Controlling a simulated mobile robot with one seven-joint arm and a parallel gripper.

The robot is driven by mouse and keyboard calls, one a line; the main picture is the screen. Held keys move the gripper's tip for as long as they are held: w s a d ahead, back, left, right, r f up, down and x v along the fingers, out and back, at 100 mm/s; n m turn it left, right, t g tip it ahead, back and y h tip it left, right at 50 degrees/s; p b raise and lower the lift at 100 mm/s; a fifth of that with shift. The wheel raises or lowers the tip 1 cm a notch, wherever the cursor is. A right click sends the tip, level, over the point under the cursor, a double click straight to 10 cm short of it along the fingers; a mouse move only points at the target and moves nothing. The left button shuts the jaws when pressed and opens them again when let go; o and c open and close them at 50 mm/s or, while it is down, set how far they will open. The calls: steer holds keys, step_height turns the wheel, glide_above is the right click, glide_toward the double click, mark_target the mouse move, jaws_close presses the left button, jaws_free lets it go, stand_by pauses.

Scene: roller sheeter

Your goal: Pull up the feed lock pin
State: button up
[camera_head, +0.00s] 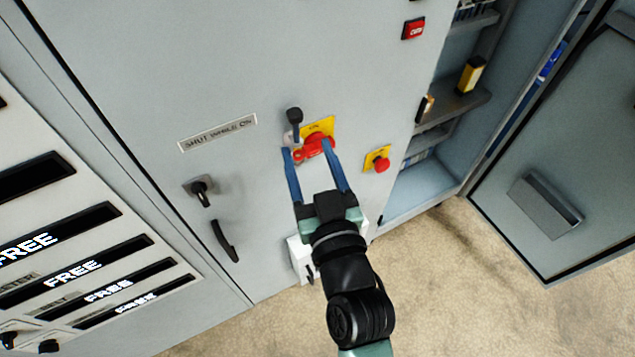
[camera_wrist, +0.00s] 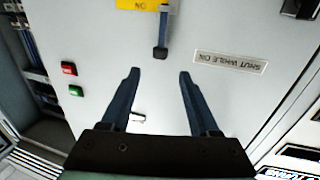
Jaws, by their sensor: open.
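I cannot single out a feed lock pin in either view. My gripper (camera_head: 307,145) is open and empty, its two blue fingers pointing at the grey cabinet door. In the head view the fingertips appear beside a red handle (camera_head: 314,147) on a yellow plate (camera_head: 321,126). A black-knobbed lever (camera_head: 294,118) stands just above the left fingertip. In the wrist view, turned over, the gripper (camera_wrist: 158,74) has this lever (camera_wrist: 161,38) beyond and between its fingertips, apart from both.
A red button on yellow (camera_head: 381,164) is right of the gripper. A black latch (camera_head: 201,189) and curved handle (camera_head: 225,240) are left, below a SHUT WHILE ON label (camera_head: 217,132). An open cabinet door (camera_head: 570,150) stands at right. A panel reading FREE (camera_head: 75,274) is at left.

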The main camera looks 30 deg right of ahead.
steer(key=shift+s+a+b, duration=0.25)
steer(key=shift+s+b, duration=0.05)
steer(key=shift+s, duration=0.85)
steer(key=shift+s+a+b, duration=0.2)
steer(key=shift+s+b, duration=0.1)
steer(key=shift+s, duration=0.85)
